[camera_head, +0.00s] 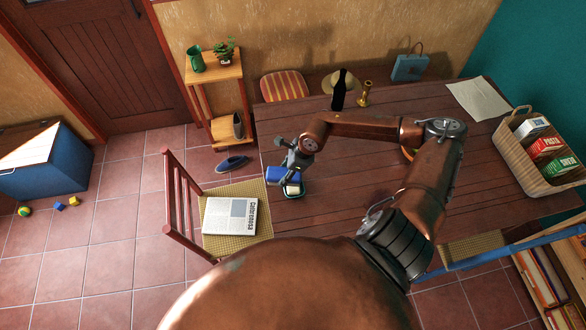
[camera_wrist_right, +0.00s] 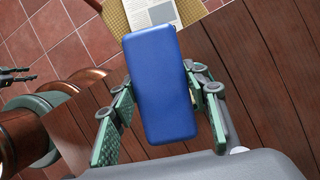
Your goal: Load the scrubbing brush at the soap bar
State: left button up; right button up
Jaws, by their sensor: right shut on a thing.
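My right gripper (camera_head: 292,163) is shut on the blue scrubbing brush (camera_head: 283,175) near the left edge of the table. In the right wrist view the brush (camera_wrist_right: 160,85) lies between the two green-padded fingers, its blue back towards the camera; its underside is hidden. Whether brush and soap touch cannot be told. In the right wrist view a sliver of pale yellow shows beside the brush. Dark prongs (camera_wrist_right: 15,75) at the left edge look like part of my left gripper; their opening is unclear.
A chair with a newspaper (camera_head: 230,216) stands at the table's left edge. The table's middle is partly hidden by my arm.

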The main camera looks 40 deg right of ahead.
jog(key=d+m, duration=0.1)
jog(key=d+m+h, duration=0.1)
jog(key=m, duration=0.1)
jog(key=d+m+t, duration=0.1)
jog(key=shift+s+d+f+m, duration=0.1)
jog(key=shift+s+d+m, duration=0.05)
jog(key=shift+s+m, duration=0.15)
jog(key=shift+d+m+h, duration=0.3)
jog(key=shift+m+h, duration=0.1)
jog(key=shift+m, duration=0.1)
jog(key=shift+f, duration=0.8)
notch_tip(320, 180, down, 3)
jog(key=shift+f+b, duration=0.2)
jog(key=shift+b, duration=1.05)
pick_arm(q)
jog(key=shift+s+f+b, duration=0.15)
jog(key=shift+s+f, duration=0.45)
jog(key=shift+f, duration=0.2)
jog(key=shift+s+f+b, duration=0.15)
jog(key=shift+s+f, duration=0.45)
jog(key=shift+f, duration=0.15)
pick_arm(e)
jog(key=shift+f, duration=0.55)
pick_arm(q)
jog(key=shift+f+b, duration=0.4)
pick_arm(e)
jog(key=shift+s+f, duration=0.1)
jog(key=shift+f, duration=0.45)
